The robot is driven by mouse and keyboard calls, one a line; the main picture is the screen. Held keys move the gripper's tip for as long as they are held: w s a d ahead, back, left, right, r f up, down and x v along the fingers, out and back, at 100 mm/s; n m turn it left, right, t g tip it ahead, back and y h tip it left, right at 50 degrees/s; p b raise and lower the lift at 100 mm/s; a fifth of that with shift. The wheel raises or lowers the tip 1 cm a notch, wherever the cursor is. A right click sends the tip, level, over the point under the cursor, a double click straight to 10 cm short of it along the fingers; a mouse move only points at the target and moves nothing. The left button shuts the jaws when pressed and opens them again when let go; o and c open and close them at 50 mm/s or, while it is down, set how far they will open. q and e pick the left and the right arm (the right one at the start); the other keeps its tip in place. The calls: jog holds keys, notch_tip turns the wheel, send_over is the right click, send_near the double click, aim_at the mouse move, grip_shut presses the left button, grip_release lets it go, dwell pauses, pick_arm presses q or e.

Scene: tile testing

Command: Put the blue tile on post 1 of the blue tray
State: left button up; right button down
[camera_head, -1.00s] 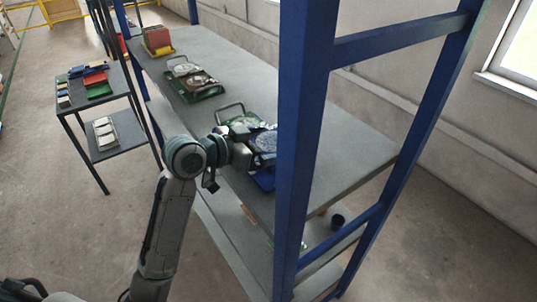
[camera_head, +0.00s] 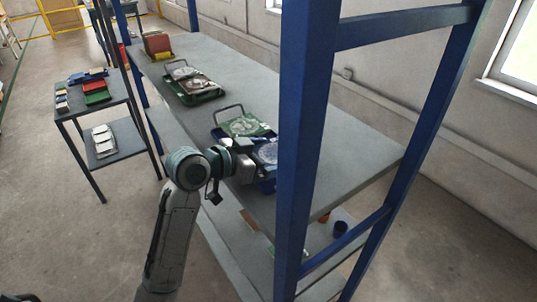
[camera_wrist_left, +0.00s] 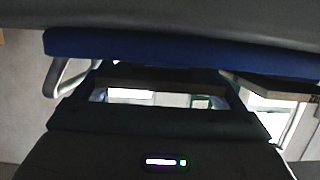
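The blue tray (camera_head: 267,187) stands near the front edge of the shelf, partly hidden by the blue upright and my arm. Its metal handle (camera_head: 228,111) rises at the far end. A green square tile (camera_head: 243,125) lies at the tray's far side. A tile with a pale, round, bluish pattern (camera_head: 267,152) shows at the near side, partly behind the upright. My left gripper (camera_head: 253,157) is right beside it; its fingertips are hidden. In the left wrist view a blue band (camera_wrist_left: 190,49) crosses the top, with a metal handle (camera_wrist_left: 66,80) at left. My right gripper is out of view.
A green tray (camera_head: 197,92) with round-patterned pieces stands farther back, and red and yellow-green pieces (camera_head: 157,45) beyond it. The blue upright (camera_head: 303,150) stands close right of my gripper. A side table (camera_head: 95,105) holds colored tiles at left. Grey shelf surface (camera_head: 350,150) is clear at right.

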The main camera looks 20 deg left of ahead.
pick_arm(q)
jog(key=shift+o, duration=0.6)
jog(key=shift+r, duration=0.2)
jog(key=shift+s+a, duration=0.15)
jog(key=b+v, duration=0.1)
jog(key=v, duration=0.5)
jog(key=shift+s+a, duration=0.25)
jog(key=shift+b+v, duration=0.5)
jog(key=shift+v, duration=1.9)
jog(key=shift+r, duration=0.15)
